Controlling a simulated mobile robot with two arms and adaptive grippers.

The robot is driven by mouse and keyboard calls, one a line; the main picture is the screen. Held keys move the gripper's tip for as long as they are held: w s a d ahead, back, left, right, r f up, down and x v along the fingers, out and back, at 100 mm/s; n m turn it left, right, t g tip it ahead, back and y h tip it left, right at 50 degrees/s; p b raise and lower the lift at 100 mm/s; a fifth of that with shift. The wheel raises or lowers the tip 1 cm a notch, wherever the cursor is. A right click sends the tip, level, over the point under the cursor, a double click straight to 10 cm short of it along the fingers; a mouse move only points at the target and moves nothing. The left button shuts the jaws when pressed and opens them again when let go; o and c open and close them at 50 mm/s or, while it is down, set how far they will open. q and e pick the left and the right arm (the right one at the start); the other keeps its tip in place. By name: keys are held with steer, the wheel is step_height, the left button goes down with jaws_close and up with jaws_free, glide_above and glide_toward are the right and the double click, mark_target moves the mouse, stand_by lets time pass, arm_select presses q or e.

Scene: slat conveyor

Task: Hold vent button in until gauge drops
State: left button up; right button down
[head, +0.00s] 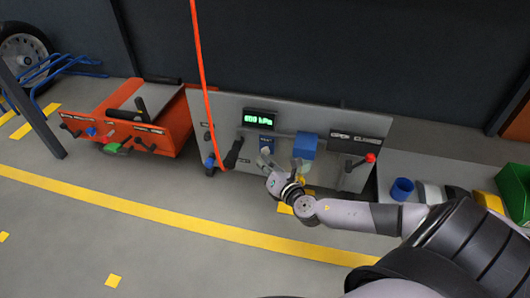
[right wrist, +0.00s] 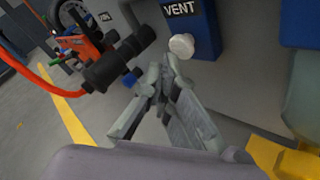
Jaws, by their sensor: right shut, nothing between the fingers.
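The vent button (right wrist: 181,46) is a white round knob on a blue plate (right wrist: 203,28) labelled VENT. The plate also shows in the head view (head: 266,141), on the grey panel. The gauge (head: 261,118) is a black display above it with green digits that look like 600 kPa. My right gripper (head: 264,162) is shut and empty just below the plate. In the right wrist view its fingertips (right wrist: 166,66) lie close below the button; I cannot tell whether they touch it. The button seems to stand out from the plate. My left gripper is not in view.
A black handle (head: 233,153) and a red hose (head: 203,70) are left of the button. A blue box (head: 305,146) sticks out on its right, above my wrist. A red-knobbed lever (head: 370,158) is farther right. An orange cart (head: 170,125) stands at left.

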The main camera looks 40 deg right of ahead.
steer(key=shift+w+d, duration=0.45)
steer(key=shift+d, duration=0.1)
stand_by(1.9)
stand_by(2.1)
steer(key=shift+s+a, duration=0.65)
steer(key=shift+a, duration=0.15)
steer(key=shift+p, duration=0.3)
steer(key=shift+s+a+p, duration=0.75)
steer(key=shift+s+a, duration=0.9)
steer(key=shift+a, duration=0.25)
